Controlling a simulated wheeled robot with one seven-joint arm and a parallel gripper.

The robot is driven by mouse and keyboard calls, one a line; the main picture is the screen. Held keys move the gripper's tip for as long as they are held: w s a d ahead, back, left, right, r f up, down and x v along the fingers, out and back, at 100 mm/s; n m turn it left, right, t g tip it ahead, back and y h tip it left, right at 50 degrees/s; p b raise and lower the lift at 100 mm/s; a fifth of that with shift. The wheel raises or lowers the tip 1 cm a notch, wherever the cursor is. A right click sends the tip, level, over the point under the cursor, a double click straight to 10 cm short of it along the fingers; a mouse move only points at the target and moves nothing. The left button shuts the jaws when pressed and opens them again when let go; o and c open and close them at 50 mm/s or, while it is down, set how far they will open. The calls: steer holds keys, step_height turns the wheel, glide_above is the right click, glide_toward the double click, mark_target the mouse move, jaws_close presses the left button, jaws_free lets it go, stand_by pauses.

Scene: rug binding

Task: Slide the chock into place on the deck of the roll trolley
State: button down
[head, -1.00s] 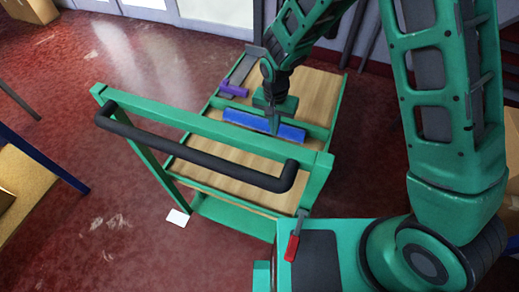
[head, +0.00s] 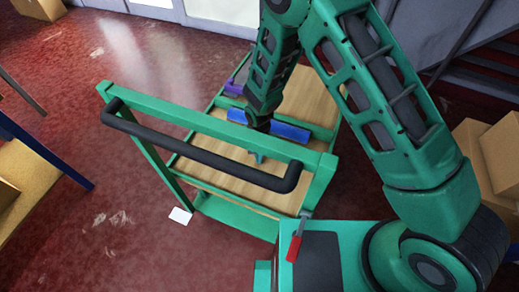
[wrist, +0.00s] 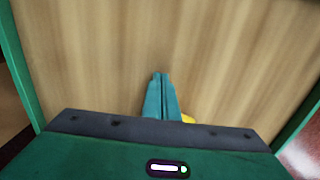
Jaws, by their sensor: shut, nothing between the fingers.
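The roll trolley has a green frame and a wooden deck (head: 225,172), which also fills the wrist view (wrist: 220,50). In the wrist view the closed fingers (wrist: 160,78) point at the bare wood. A small yellow thing (wrist: 188,118) shows beside them, mostly hidden by my gripper.
The black handle bar (head: 200,155) stands above the near side of the deck. A purple piece (head: 233,89) lies at the deck's far left. A red-handled tool (head: 295,246) is by the near right corner. Cardboard boxes (head: 500,150) stand at right.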

steer(key=shift+w+d+f, duration=0.1)
steer(key=shift+w+d, duration=0.15)
steer(key=shift+w, duration=0.4)
steer(key=shift+w+d+f, duration=0.1)
steer(key=shift+w+d, duration=0.1)
steer(key=shift+w, duration=0.4)
steer(key=shift+w+d, duration=0.25)
steer(key=shift+w, duration=0.4)
steer(key=shift+w+d, duration=0.35)
steer(key=shift+w, duration=0.55)
steer(key=shift+w+d, duration=0.3)
steer(key=shift+w, duration=0.6)
steer(key=shift+s, duration=0.1)
steer(key=shift+s+a, duration=0.15)
steer(key=shift+s, duration=0.1)
steer(key=shift+s+a, duration=0.25)
steer(key=shift+s, duration=0.4)
steer(key=shift+s+a, duration=0.2)
steer(key=shift+s, duration=0.4)
steer(key=shift+s+a+r, duration=0.15)
steer(key=shift+s+r, duration=0.15)
steer(key=shift+r, duration=0.25)
step_height(320, 180, up, 9)
